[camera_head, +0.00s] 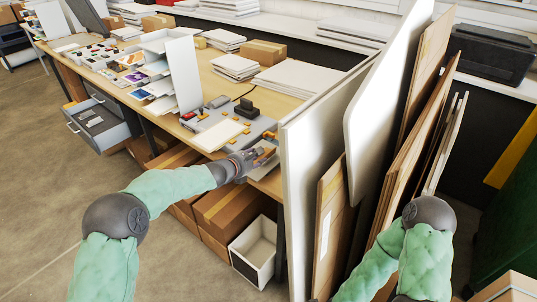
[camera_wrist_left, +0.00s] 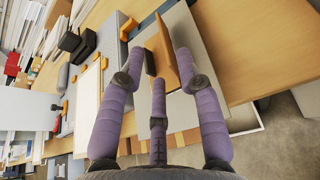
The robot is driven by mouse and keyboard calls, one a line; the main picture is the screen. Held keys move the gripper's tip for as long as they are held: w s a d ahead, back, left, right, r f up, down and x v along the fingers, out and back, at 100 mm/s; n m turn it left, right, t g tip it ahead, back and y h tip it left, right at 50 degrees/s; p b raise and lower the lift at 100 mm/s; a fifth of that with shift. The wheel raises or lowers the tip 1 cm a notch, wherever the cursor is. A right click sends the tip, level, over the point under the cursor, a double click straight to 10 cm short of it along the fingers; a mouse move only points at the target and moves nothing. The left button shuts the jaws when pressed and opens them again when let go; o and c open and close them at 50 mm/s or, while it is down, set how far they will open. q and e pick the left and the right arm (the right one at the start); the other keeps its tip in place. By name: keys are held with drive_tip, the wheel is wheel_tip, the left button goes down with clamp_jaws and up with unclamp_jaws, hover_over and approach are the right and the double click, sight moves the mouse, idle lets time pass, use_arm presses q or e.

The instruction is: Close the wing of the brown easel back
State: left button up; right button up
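The brown easel back (camera_wrist_left: 167,52) stands up at an angle from a light grey board on the wooden table in the left wrist view. It also shows as a small brown piece at my left gripper's tips in the head view (camera_head: 265,154). A small dark part (camera_wrist_left: 150,63) is beside it. My left gripper (camera_wrist_left: 153,45) has its purple fingers spread, with the easel back between them. The right-hand finger is very close to the panel; I cannot tell whether it touches. My right arm shows at the lower right of the head view, but its gripper is not in view.
A grey machine (camera_head: 222,121) with orange parts lies just left of my left gripper. A tall white panel (camera_head: 306,165) and brown boards (camera_head: 414,150) stand close on the right. Cardboard boxes (camera_head: 225,212) and a white bin (camera_head: 257,248) are under the table.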

sight(268, 156)
use_arm(q)
drive_tip(key=shift+x, duration=4.25)
clamp_jaws()
